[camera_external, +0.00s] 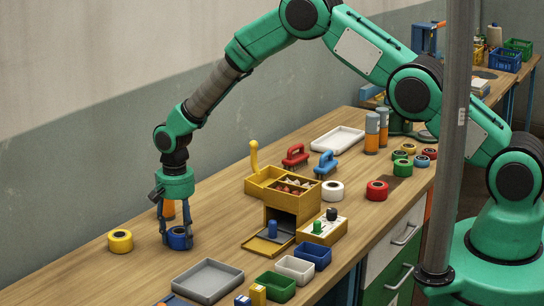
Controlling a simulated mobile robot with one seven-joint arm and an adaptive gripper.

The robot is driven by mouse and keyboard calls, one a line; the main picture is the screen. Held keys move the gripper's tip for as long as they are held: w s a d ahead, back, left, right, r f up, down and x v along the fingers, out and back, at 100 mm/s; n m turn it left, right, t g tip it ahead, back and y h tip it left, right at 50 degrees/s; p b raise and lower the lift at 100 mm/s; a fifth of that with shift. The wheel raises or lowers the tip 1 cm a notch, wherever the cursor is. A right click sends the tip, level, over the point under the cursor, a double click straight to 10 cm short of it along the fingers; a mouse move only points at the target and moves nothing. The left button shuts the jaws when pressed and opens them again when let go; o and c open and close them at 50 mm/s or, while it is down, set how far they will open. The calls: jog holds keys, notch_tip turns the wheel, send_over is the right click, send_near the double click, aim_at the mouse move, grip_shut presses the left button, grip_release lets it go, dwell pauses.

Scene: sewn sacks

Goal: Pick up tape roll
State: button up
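Several tape rolls lie on the wooden bench. A blue tape roll (178,239) lies at the left end, directly under my gripper (177,243). My gripper points straight down, with its fingers low on either side of the blue roll. I cannot tell whether they press on it. A yellow tape roll (120,241) lies apart to the left. A white tape roll (332,191) and a red tape roll (377,191) lie right of the yellow organizer. A green tape roll (402,168) and several other coloured rolls are grouped further back.
An orange cylinder (168,209) stands close behind my gripper. A yellow organizer (292,202) stands mid-bench. A grey tray (208,281) and small green (275,287), white (295,268) and blue bins (313,256) line the front. Bare wood lies between my gripper and the organizer.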

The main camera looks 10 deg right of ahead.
aim_at(181, 231)
jog(key=shift+r, duration=0.2)
dwell(0.3)
jog(key=shift+r, duration=0.5)
jog(key=shift+s+d+r, duration=0.15)
jog(key=shift+d+r, duration=0.05)
jog(key=shift+r, duration=0.9)
jog(key=s+d, duration=0.3)
jog(key=d, duration=0.1)
jog(key=s+d+r, duration=0.1)
jog(key=s+d, duration=0.2)
jog(key=d, duration=0.1)
jog(key=s+d+b, duration=0.1)
jog(key=s+d, duration=0.3)
jog(key=shift+r, duration=0.2)
jog(key=shift+w+a+r, duration=0.1)
